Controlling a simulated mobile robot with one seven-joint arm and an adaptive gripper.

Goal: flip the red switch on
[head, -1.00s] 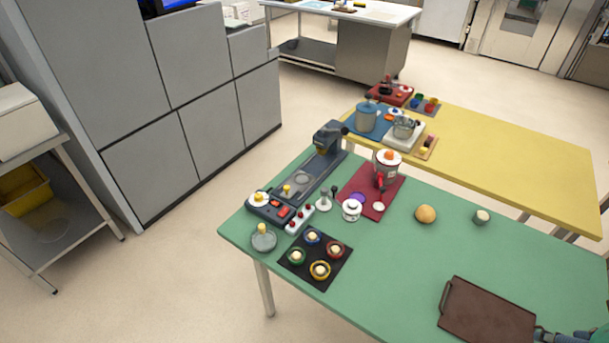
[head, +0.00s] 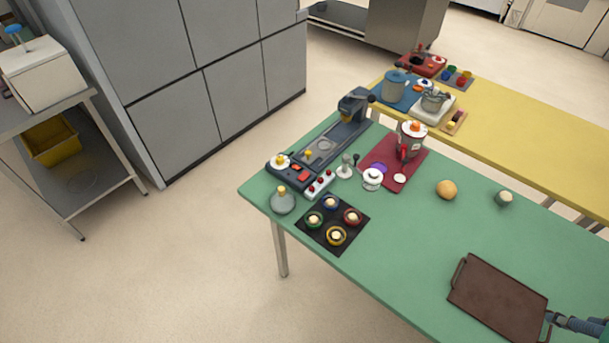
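A dark machine (head: 333,146) stands at the far left end of the green table. On its near end are small red rocker switches (head: 299,173), close together beside a white-and-yellow knob (head: 281,161). A white strip with several red buttons (head: 319,184) lies just right of them. The switches are too small to tell whether they are on or off. My gripper (head: 560,320) seems to be the dark blue-grey part at the lower right edge, beside the brown tray and far from the switches. Its fingers cannot be made out.
The green table (head: 420,240) also holds a brown tray (head: 497,298), a black mat (head: 324,238) with several coloured rings, a grey flask-like object (head: 283,203), and a red mat (head: 390,180) with a red-and-white device. A yellow table (head: 510,130) stands behind.

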